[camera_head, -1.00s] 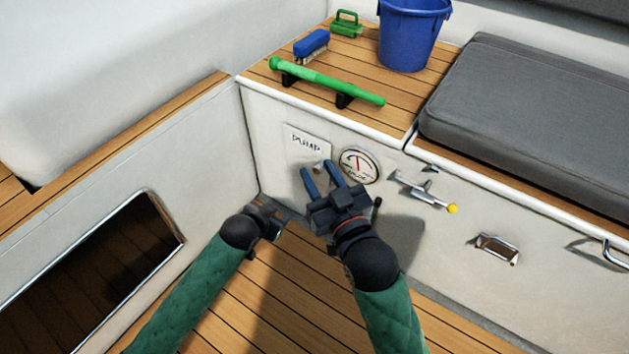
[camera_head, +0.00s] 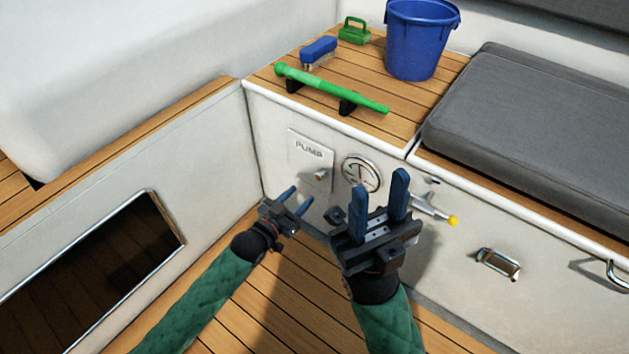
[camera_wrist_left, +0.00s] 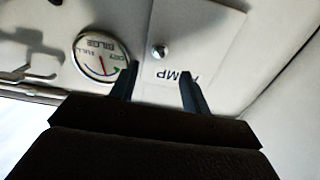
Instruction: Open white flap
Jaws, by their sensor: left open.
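The white flap (camera_head: 310,163), lettered PUMP, lies flush on the white bench front and has a small metal knob (camera_head: 320,176) near its lower right corner. In the left wrist view the flap (camera_wrist_left: 207,40) appears upside down with its knob (camera_wrist_left: 159,51). My left gripper (camera_head: 298,198) is open and empty, just below the flap and apart from it. Its fingers (camera_wrist_left: 157,84) overlap the edge of the flap's lettering in the wrist view. My right gripper (camera_head: 381,205) is open and empty, to the right of the flap and in front of the gauge's lower edge.
A round bilge gauge (camera_head: 361,173) sits right of the flap. A metal lever with a yellow tip (camera_head: 452,220) and a latch handle (camera_head: 498,263) are farther right. A green handle bar (camera_head: 330,88), brush and blue bucket (camera_head: 421,40) stand on the bench top.

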